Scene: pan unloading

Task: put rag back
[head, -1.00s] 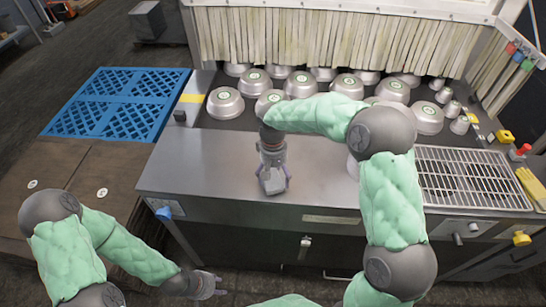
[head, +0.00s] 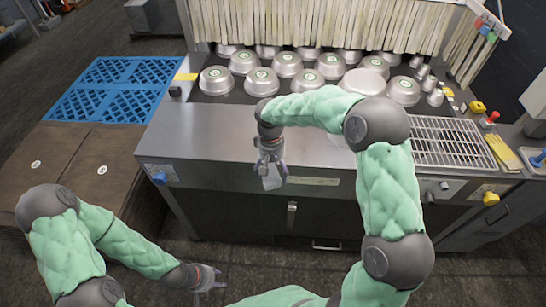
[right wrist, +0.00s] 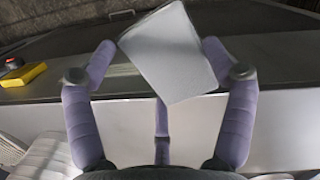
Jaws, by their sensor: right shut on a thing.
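A flat, pale grey square piece, which looks like the folded rag (right wrist: 170,50), is held between the fingers of my right gripper (right wrist: 162,75) in the right wrist view. In the head view, my right gripper (head: 270,168) is shut on it at the front edge of the steel counter (head: 215,130), and the rag (head: 272,179) hangs below the fingers in front of the edge. My left gripper (head: 213,279) is low at the bottom, in front of the machine and empty. Its fingers are too small to judge their opening.
Several upturned metal pans (head: 244,62) stand on the dark belt behind the counter, before a strip curtain (head: 320,25). A metal grate (head: 455,143) is at the right, with yellow pieces (head: 503,152) beside it. Blue pallets (head: 120,88) lie at the left. The counter's left part is clear.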

